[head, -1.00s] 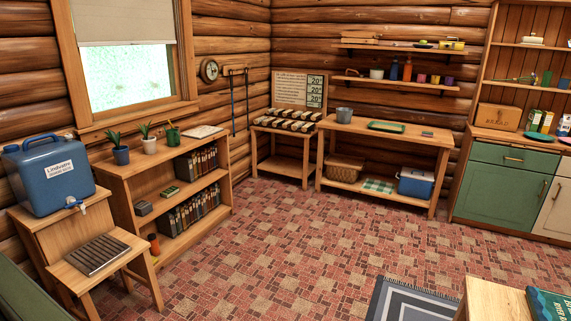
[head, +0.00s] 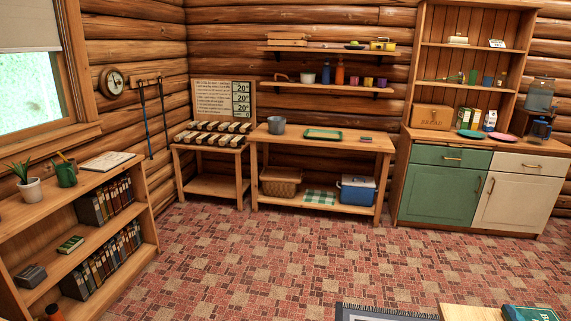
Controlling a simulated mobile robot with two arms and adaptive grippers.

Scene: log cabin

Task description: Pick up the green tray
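The green tray (head: 323,134) lies flat on top of a wooden table (head: 375,146) by the back wall, right of a grey metal bucket (head: 276,125). It is across the room from me and looks empty. A small reddish-brown item (head: 366,139) lies to its right on the same tabletop. Neither of my grippers shows in the head view.
Below are a basket (head: 281,181) and a blue cooler (head: 357,190). A bookshelf (head: 100,192) stands at left, a hutch (head: 400,213) at right. A small table (head: 470,312) and a rug (head: 385,312) are at the bottom. The floor between is clear.

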